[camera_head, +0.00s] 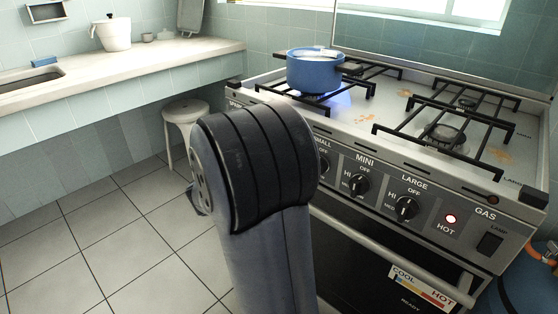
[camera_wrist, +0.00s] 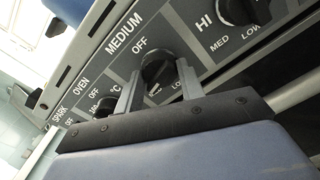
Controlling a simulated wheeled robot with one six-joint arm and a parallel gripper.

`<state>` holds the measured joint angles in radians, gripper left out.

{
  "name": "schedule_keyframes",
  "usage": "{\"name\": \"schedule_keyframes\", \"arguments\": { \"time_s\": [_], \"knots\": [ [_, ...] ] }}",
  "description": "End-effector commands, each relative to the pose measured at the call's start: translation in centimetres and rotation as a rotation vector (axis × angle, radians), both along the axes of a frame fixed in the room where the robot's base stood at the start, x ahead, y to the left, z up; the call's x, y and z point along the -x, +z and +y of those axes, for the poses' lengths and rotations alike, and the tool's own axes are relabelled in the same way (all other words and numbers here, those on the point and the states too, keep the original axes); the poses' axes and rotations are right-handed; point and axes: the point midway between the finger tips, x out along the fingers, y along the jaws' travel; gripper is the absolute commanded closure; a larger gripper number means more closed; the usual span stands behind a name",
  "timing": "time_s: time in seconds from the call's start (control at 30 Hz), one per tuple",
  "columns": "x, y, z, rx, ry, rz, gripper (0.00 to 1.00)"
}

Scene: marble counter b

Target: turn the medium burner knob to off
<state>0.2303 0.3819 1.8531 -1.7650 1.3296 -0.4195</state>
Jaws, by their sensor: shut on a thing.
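The medium burner knob (camera_wrist: 158,66) is black and sits below the labels MEDIUM and OFF in the wrist view. My gripper (camera_wrist: 156,84) has one finger on each side of it and is shut on it. The knob's exact pointer angle is hard to read. In the head view my arm hides the medium knob and my gripper. A blue pot (camera_head: 318,72) stands on a left burner of the stove (camera_head: 400,110), with a blue flame visible under it.
The mini knob (camera_head: 358,184) and large knob (camera_head: 406,208) are to the right on the panel. A red HOT lamp (camera_head: 450,218) is lit. The oven handle (camera_head: 395,250) runs below the panel. A white stool (camera_head: 186,116) stands left of the stove. Floor at left is clear.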

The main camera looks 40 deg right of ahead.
Motion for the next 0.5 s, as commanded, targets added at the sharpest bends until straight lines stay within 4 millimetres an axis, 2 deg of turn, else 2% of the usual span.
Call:
{"name": "schedule_keyframes", "arguments": {
  "time_s": [0.03,0.2,0.5],
  "knots": [
    [0.02,-0.52,0.01,-0.003,0.0,-0.035,0.76],
    [0.0,-0.3,0.0,-0.01,0.0,-0.116,0.76],
    [0.0,-0.07,0.0,-0.012,0.0,-0.13,0.76]
  ]
}}
